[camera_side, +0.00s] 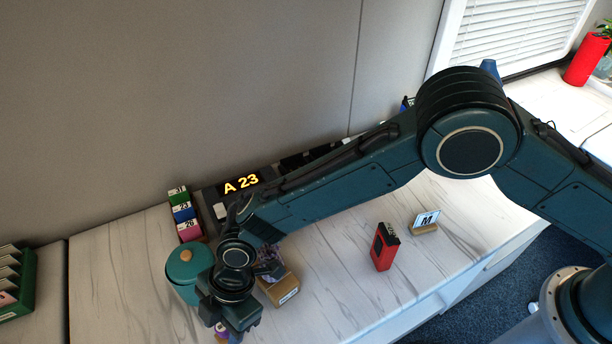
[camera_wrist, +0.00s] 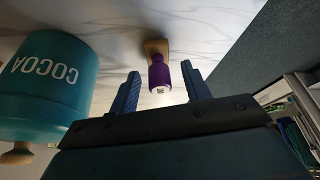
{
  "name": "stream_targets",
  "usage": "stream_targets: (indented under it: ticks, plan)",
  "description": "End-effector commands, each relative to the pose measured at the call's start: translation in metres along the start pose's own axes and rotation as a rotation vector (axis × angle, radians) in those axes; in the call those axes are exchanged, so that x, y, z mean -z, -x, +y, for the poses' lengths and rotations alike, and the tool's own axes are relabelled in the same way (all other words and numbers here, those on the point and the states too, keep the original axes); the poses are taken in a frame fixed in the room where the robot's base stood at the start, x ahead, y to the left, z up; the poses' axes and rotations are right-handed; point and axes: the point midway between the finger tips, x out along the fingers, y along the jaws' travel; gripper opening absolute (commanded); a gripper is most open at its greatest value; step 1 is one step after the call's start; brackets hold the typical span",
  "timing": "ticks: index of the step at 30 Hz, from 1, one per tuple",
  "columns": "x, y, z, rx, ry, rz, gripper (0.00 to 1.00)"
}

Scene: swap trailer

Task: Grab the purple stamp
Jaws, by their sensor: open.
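The purple stamp (camera_wrist: 158,78) shows in the wrist view with a tan wooden end (camera_wrist: 157,47). It lines up between the two blue fingers of my gripper (camera_wrist: 160,73), which are apart, with a gap on each side. I cannot tell how far beyond the fingertips it is. In the side view, a small part of the purple stamp (camera_side: 220,331) shows at the bottom edge, mostly hidden behind my gripper (camera_side: 232,322).
A teal cocoa canister (camera_side: 186,272) stands close on the left; it also shows in the wrist view (camera_wrist: 40,85). A cardboard box (camera_side: 283,291) sits right of my gripper. A red box (camera_side: 384,247) and a small "M" card (camera_side: 425,221) stand further right.

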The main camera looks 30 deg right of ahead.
Motion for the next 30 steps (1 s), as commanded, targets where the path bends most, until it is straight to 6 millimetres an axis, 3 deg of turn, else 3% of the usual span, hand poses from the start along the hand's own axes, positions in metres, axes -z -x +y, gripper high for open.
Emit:
stream_targets:
  ticks: [15,16,23,30]
  plan:
    - [0.0003,-0.0012,0.0003,-0.001,0.001,0.001,0.47]
    - [0.0003,-0.0011,0.0002,-0.001,0.001,0.001,0.46]
    - [0.0003,-0.0011,0.0003,-0.001,0.001,0.001,0.00]
    - [0.0005,-0.0009,0.0004,-0.001,0.001,0.001,0.00]
